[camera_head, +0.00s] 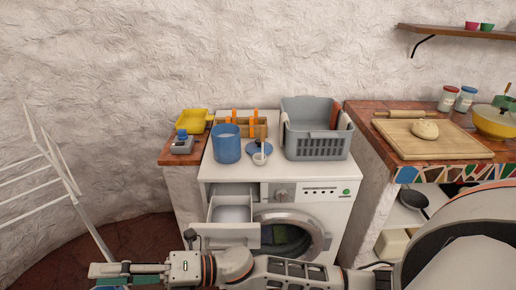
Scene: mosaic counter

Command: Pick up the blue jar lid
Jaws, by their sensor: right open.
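The blue jar lid (264,147) lies on top of the white washing machine, just right of the blue jar (226,145). A small white scoop or cup (259,158) stands in front of it and hides part of it. My right gripper (98,275) is at the bottom left, its arm reaching across from the right. It points left, is open and looks empty. It is apart from the lid, nearer to me and to the left. My left gripper is not in view.
The washing machine's detergent drawer (231,235) is pulled out below the lid. A grey basket (316,145) stands right of the lid, a wooden box (246,130) with orange items behind it. A white drying rack (60,165) stands at left.

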